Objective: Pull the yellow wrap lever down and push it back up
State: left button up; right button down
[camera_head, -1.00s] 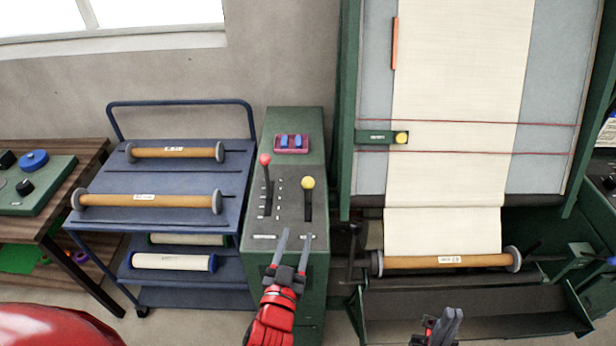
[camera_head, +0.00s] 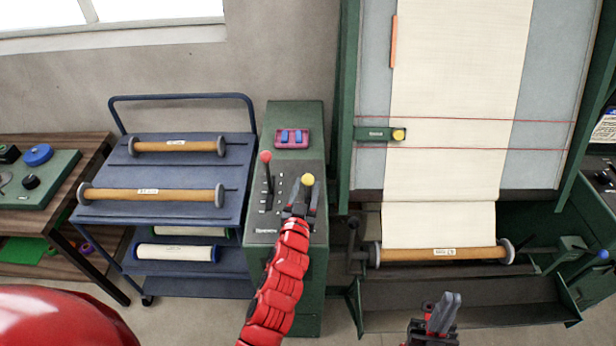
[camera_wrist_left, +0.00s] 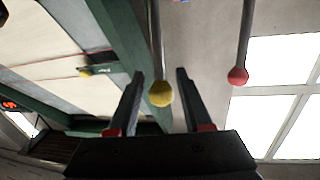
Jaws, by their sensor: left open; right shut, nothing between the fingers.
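The yellow-knobbed lever (camera_head: 308,180) stands on the top panel of the green control cabinet (camera_head: 310,262). My left gripper (camera_head: 304,196) is at this lever, its fingers either side of the stem just below the knob in the head view. In the left wrist view the yellow knob (camera_wrist_left: 161,93) sits between the two open fingers (camera_wrist_left: 158,80), apart from both as far as I can tell. My right gripper (camera_head: 446,308) is shut and empty, low in front of the loom. The lower part of the yellow lever is hidden by my left gripper.
A red-knobbed lever (camera_head: 266,158) stands close left of the yellow one. A pink switch box with blue switches (camera_head: 292,138) is behind. A blue cart (camera_head: 100,209) with rollers is at left. The loom with cloth roller (camera_head: 440,254) is at right.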

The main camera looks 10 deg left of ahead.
pick_arm(q)
jog(key=shift+w, duration=1.1)
grip_shut()
jog(key=shift+r, duration=0.2)
dwell(0.5)
